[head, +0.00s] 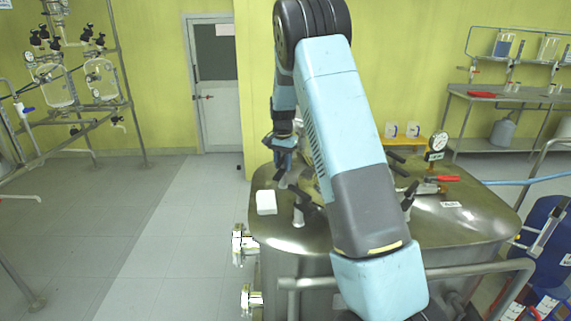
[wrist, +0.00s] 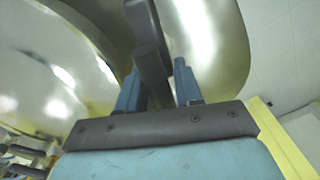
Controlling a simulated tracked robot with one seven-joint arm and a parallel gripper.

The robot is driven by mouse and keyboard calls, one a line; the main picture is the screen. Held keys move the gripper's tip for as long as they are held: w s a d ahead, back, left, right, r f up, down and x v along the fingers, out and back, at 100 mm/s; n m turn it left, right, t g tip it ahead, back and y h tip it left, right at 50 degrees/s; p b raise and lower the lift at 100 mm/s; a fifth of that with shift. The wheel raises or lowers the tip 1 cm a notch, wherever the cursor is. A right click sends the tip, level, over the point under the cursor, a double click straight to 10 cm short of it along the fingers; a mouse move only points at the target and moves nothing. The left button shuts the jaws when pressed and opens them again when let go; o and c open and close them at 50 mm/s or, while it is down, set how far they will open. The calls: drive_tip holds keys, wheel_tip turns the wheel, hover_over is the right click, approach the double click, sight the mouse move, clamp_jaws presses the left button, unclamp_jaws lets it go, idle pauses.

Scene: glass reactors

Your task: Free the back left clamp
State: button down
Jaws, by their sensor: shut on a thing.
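My gripper (head: 284,158) is at the back left of the steel vessel lid (head: 330,235), pointing down. In the wrist view its two blue fingers (wrist: 156,82) stand either side of a dark clamp handle (wrist: 148,45) and are shut on it. The handle runs up from between the fingers over the shiny lid. In the head view the held clamp is mostly hidden by my gripper and arm. Another clamp (head: 300,213) stands at the front left of the lid. A dark-handled clamp (head: 408,200) shows at the right of my arm.
A white block (head: 266,202) lies on the lid's left edge. A pressure gauge (head: 437,145) and a red-handled valve (head: 440,179) are on the right side. A metal rail (head: 470,270) runs along the front.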

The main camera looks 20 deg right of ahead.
sight(283, 157)
drive_tip(key=shift+s+d+f, duration=0.15)
drive_tip(key=shift+s+f, duration=0.05)
drive_tip(key=shift+s, duration=0.05)
drive_tip(key=c, duration=1.1)
unclamp_jaws()
drive_tip(key=shift+o, duration=0.7)
drive_tip(key=shift+r, duration=0.1)
drive_tip(key=shift+w+r, duration=0.1)
wheel_tip(283, 157, up, 14)
drive_tip(key=shift+f, duration=0.25)
